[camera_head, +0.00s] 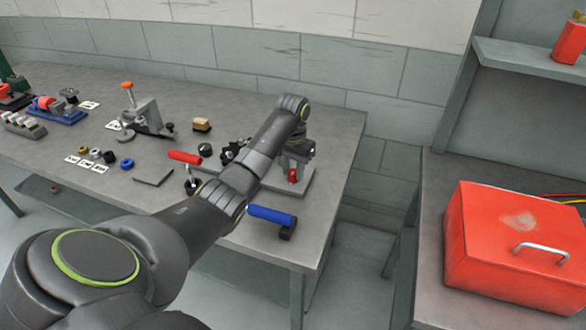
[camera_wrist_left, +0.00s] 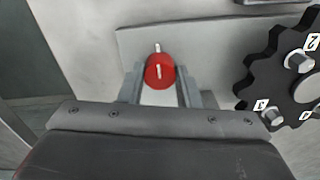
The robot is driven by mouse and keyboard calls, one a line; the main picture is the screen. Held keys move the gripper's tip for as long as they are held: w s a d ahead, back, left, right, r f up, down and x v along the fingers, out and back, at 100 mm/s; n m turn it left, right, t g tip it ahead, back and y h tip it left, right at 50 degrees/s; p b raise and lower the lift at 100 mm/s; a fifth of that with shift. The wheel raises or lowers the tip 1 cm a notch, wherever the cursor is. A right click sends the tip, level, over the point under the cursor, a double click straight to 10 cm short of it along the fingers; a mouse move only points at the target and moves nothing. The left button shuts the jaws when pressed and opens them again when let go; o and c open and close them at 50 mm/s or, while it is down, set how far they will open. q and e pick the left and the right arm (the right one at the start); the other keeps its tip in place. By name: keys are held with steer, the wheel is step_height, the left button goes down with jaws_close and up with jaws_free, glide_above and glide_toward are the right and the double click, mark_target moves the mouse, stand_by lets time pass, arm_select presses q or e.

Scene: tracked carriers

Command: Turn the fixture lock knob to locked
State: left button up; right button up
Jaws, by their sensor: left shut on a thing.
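The fixture lock knob is a small red round knob (camera_wrist_left: 160,78) with a white pointer line, seen in the left wrist view. The line points toward a short white mark at the knob's far edge. It also shows as a red spot (camera_head: 292,176) under my wrist in the head view. My left gripper (camera_wrist_left: 161,92) is shut on the knob, one finger on each side. In the head view the gripper (camera_head: 293,168) reaches down over the grey fixture plate (camera_head: 301,186). My arm hides part of the fixture. My right gripper is in neither view.
A black toothed wheel (camera_wrist_left: 285,80) with white labels sits close right of the gripper in the wrist view. On the bench are a red handle (camera_head: 185,157), a blue handle (camera_head: 272,215) and a grey clamp (camera_head: 146,117). A red toolbox (camera_head: 480,245) stands on the right-hand table.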

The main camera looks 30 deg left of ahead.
arm_select(q)
steer(key=shift+r+n+p, duration=0.15)
steer(key=shift+n+p, duration=0.15)
steer(key=shift+p, duration=0.4)
steer(key=n+p, duration=0.7)
steer(key=p, duration=0.3)
steer(key=shift+r+p, duration=0.15)
steer(key=shift+p, duration=0.15)
steer(key=shift+n+p, duration=0.35)
steer(key=shift+n, duration=0.15)
steer(key=n+p, duration=0.3)
steer(key=n, duration=0.1)
steer(key=shift+n, duration=0.3)
steer(key=n, duration=0.1)
steer(key=n+p, duration=0.1)
steer(key=n, duration=0.1)
steer(key=n+p, duration=0.1)
steer(key=shift+w+f+n, duration=0.1)
steer(key=shift+f+n, duration=0.15)
steer(key=shift+n, duration=0.05)
steer(key=o, duration=1)
steer(key=shift+c, duration=0.2)
